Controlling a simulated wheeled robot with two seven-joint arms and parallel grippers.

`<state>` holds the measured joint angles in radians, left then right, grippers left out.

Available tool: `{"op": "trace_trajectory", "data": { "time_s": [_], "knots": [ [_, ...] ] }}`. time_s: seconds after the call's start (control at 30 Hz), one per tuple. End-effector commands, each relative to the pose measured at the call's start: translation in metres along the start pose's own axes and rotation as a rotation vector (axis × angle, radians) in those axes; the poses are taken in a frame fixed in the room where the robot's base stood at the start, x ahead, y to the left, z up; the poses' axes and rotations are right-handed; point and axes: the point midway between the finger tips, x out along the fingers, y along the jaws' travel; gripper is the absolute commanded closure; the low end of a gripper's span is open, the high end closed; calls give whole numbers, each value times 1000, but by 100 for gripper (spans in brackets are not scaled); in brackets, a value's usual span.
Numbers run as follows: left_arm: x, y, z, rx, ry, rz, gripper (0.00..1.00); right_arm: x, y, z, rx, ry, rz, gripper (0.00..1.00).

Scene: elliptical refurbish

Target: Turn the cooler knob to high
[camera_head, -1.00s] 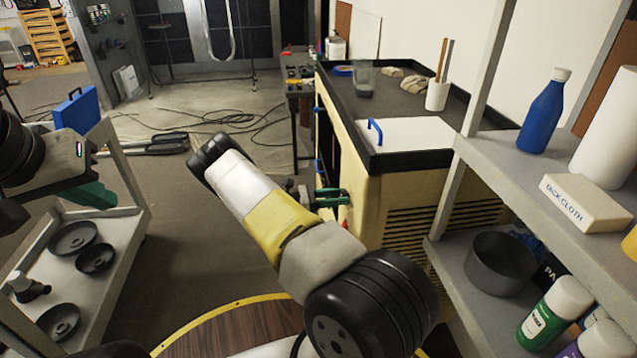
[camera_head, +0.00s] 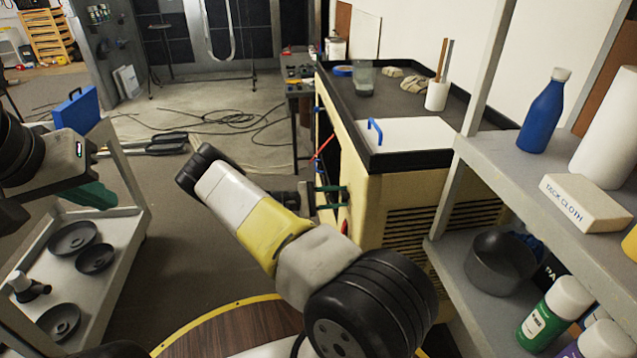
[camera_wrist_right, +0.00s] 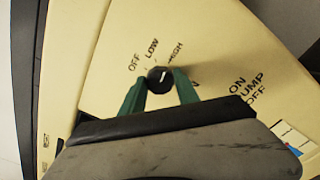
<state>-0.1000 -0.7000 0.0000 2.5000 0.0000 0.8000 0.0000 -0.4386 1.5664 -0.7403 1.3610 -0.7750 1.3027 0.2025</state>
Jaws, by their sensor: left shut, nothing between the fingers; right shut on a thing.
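The cooler is the cream cabinet (camera_head: 415,195) with a dark top at the right of the head view. In the right wrist view its cream panel (camera_wrist_right: 100,65) carries the words OFF, LOW and HIGH around a black round knob (camera_wrist_right: 159,79). The white mark on the knob points up and right, roughly toward HIGH. My right gripper (camera_wrist_right: 159,85) is shut on the knob, a green finger on each side. In the head view the right gripper (camera_head: 332,188) is at the cabinet's front. My left gripper (camera_head: 95,195) is shut and empty at the left, partly hidden.
A grey shelf (camera_head: 590,215) with bottles and a tack cloth box stands close at the right. A grey cart (camera_head: 105,285) with black round parts is at the left. Cables (camera_head: 235,120) lie on the floor behind.

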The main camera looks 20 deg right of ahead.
Motion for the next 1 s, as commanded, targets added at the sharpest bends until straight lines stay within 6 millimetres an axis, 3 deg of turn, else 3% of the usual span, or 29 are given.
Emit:
{"op": "trace_trajectory", "data": {
  "time_s": [0.4, 0.93, 0.97, 1.0],
  "knots": [
    [0, 0, 0, 0, 0, 0, 100, -1, 0, -1, 171, 4, 0, 100],
    [0, 0, 0, 0, 0, 0, 100, -1, 0, -1, 191, 3, -1, 100],
    [0, 0, 0, 0, 0, 0, 100, -1, 0, -1, 191, 3, -1, 57],
    [0, 0, 0, 0, 0, 0, 100, -1, 0, -1, 191, 3, -1, 49]
  ]
}}
